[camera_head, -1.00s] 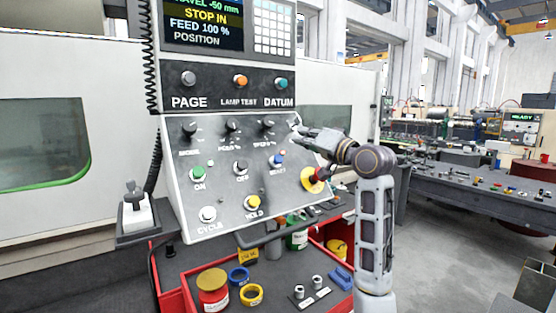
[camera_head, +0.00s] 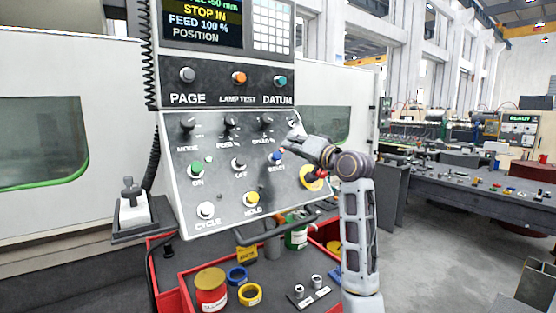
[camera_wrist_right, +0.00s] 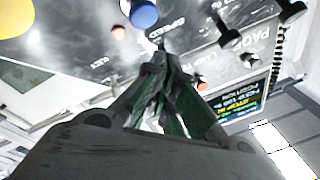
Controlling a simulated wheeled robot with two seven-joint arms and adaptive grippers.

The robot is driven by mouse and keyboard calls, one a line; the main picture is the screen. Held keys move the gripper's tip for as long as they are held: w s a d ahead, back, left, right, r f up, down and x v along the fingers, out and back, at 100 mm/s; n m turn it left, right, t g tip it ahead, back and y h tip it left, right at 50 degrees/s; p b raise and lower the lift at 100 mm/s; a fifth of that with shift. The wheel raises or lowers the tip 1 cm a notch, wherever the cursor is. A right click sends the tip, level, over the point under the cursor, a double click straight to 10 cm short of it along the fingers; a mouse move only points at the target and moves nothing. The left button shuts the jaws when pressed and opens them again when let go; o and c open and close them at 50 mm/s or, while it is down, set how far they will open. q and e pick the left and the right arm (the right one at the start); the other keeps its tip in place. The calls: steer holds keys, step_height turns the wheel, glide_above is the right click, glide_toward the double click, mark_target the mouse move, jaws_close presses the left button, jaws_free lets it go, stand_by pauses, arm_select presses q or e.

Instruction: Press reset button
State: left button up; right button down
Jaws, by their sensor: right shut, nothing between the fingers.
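The blue reset button (camera_head: 277,156) sits on the sloped grey control panel (camera_head: 222,178), at the right of the row with the ON and OFF buttons. It also shows at the top of the right wrist view (camera_wrist_right: 144,13). My right gripper (camera_head: 290,148) is shut and empty, just right of and slightly above the blue button in the head view. In the right wrist view its closed fingertips (camera_wrist_right: 160,62) point at the panel, below the blue button in the picture. I cannot tell whether they touch the panel. My left gripper is not in view.
A yellow-based red knob (camera_head: 313,177) is partly behind my right arm. Black dials (camera_head: 229,123) lie above the button row, and the yellow HOLD button (camera_head: 251,198) lower down. A red tray (camera_head: 187,296) with jars and tape rolls stands below the panel.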

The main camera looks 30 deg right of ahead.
mark_target(276, 157)
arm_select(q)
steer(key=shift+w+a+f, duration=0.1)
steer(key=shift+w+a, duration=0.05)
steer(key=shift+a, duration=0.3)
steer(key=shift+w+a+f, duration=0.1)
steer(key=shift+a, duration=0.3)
arm_select(e)
steer(key=shift+w+a+f, duration=0.1)
steer(key=shift+w+f, duration=0.85)
steer(key=shift+w, duration=0.25)
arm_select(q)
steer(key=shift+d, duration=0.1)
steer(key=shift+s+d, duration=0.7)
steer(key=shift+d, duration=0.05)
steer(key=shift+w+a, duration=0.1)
